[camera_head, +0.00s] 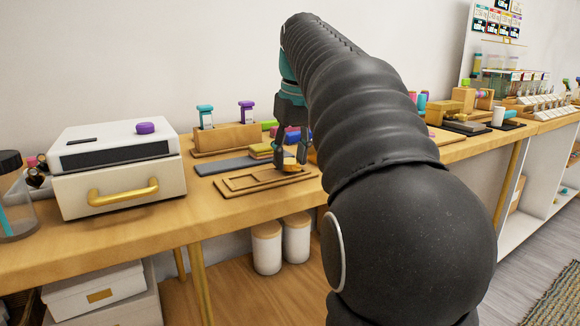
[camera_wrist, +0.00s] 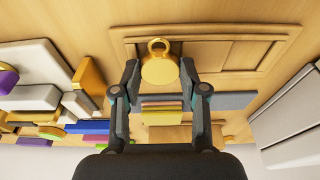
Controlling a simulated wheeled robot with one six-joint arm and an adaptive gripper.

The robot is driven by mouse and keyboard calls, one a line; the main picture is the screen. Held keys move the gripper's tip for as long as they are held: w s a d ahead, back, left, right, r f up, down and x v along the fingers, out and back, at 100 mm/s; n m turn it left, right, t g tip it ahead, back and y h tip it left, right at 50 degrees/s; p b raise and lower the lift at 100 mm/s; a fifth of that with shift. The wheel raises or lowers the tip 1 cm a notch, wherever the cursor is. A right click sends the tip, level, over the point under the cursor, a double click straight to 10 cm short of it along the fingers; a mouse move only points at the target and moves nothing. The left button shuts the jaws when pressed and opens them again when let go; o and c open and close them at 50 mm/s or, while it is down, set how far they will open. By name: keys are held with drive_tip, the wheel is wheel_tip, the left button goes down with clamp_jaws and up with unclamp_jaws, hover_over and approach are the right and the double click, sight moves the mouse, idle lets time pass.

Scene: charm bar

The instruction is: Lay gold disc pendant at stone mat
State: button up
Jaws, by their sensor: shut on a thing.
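The gold disc pendant (camera_wrist: 159,70), a round disc with a ring on top, is between my gripper's fingertips (camera_wrist: 160,72) in the wrist view. My gripper is shut on it. In the head view my gripper (camera_head: 290,158) is over the right part of a wooden tray, with a bit of gold showing at its tips. A flat grey slab, which looks like the stone mat (camera_head: 224,165), lies just behind the tray. It also shows in the wrist view (camera_wrist: 235,101), partly hidden by my fingers.
The wooden tray (camera_head: 235,184) has shallow recesses. A white box with a gold handle (camera_head: 118,188) stands left. A wooden stand (camera_head: 225,139) with teal and purple-topped pieces is behind the slab. Yellow and coloured blocks (camera_wrist: 163,118) sit close by. My arm hides the middle of the counter.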

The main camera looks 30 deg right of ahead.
sight(291, 162)
drive_tip(key=shift+r+p, duration=1.95)
drive_tip(key=shift+r, duration=0.6)
